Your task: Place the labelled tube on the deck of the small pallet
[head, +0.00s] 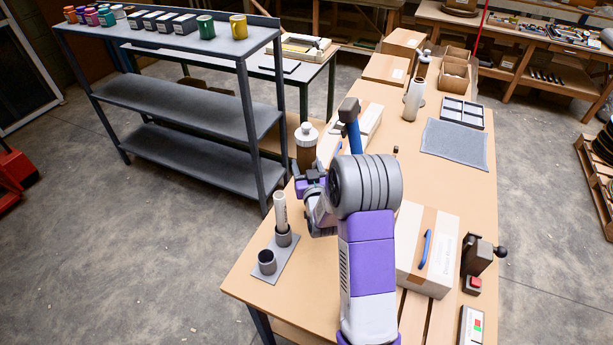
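The labelled tube (281,209) is a slim white tube standing upright in one of two dark round holders on a grey plate (290,258), at the left edge of the table. The small pallet (414,318) appears to be the light wooden slats at the bottom, partly hidden by my arm and a taped carton. My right gripper (301,184) is to the right of the tube's upper end, apart from it in the picture. Its fingers are small and partly hidden by my wrist, so I cannot tell their opening. My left gripper is out of view.
The carton (429,225) sits at the slats, with a blue handle-like piece on it. The second holder (267,262) looks empty. A brown bottle (306,152) stands behind my gripper. A small press-like device (478,257) is at right. A grey mat (455,144) lies farther back.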

